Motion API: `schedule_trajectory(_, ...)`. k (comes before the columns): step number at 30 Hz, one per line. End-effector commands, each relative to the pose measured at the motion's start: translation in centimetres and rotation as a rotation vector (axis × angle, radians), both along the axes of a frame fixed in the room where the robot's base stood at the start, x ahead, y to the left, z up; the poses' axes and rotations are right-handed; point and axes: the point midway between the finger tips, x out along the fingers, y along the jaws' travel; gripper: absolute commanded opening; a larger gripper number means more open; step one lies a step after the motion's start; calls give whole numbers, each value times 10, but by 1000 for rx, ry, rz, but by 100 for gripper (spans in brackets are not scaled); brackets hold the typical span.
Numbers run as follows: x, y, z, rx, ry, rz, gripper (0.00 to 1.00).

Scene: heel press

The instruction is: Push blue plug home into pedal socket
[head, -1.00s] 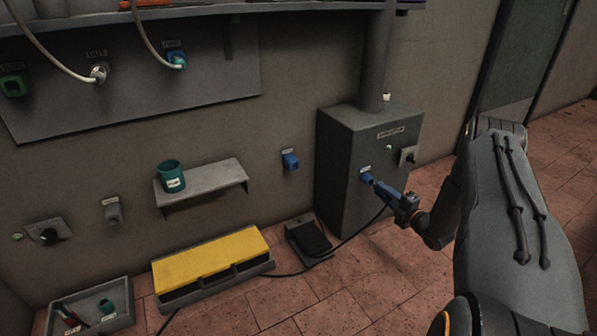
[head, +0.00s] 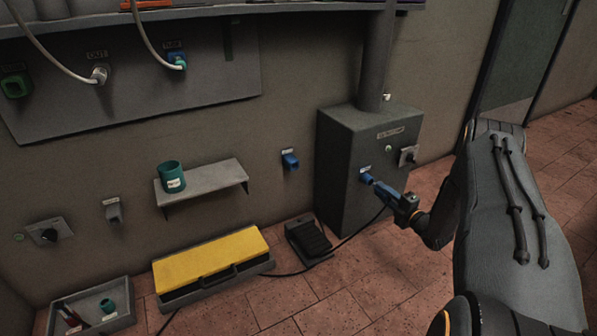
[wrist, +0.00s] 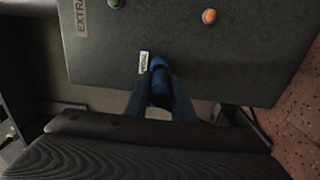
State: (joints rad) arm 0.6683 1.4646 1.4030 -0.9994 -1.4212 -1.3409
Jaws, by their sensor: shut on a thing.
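The blue pedal socket (head: 366,176) is low on the front of the grey extractor box (head: 345,190). In the wrist view the socket (wrist: 158,63) sits beside a white PEDAL label (wrist: 144,62). My gripper (head: 392,196) is shut on the blue plug (wrist: 160,88), which lies between its two fingers. The plug is lined up with the socket, its front end at or just in front of the socket mouth. How far it is in cannot be told. A black cable (head: 345,241) runs from the plug down to the floor.
A black foot pedal (head: 309,238) stands on the floor left of the box. A yellow-topped case (head: 210,257) lies further left. Another blue socket (head: 290,160) is on the wall. A knob (head: 409,155) is on the box's right. The floor right of the box is clear.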

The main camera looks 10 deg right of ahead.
Motion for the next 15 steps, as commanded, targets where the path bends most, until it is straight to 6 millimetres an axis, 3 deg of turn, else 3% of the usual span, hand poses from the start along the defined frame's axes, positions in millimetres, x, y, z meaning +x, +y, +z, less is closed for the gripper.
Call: schedule_trajectory(15,9,3,0,-1,-1,0,0)
